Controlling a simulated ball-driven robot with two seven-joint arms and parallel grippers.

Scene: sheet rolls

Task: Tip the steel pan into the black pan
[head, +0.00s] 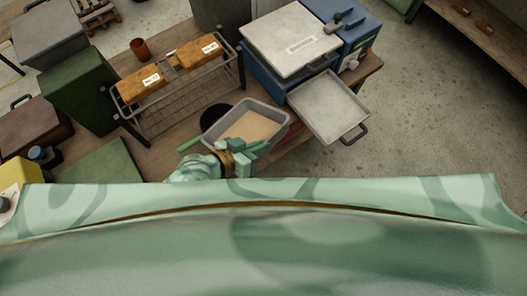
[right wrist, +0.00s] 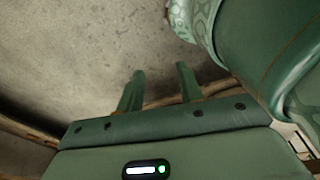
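The steel pan (head: 279,118) is a grey rectangular pan with tan, grainy-looking contents, near the table's front edge in the head view. A round black pan (head: 213,112) shows just behind its left side, partly hidden by it. My left gripper (head: 250,152) is at the steel pan's near wall and overlaps its rim; I cannot tell whether its fingers are closed on it. My right gripper (right wrist: 158,88) shows only in the right wrist view. Its two fingers stand apart with nothing between them, over bare floor.
A wire rack (head: 180,95) with two labelled brown blocks stands behind the pans. A blue machine with a pale lid (head: 292,40) and a grey tray (head: 330,105) with a handle are to the right. A green box (head: 80,90) and green board (head: 105,165) are left. Concrete floor is clear at right.

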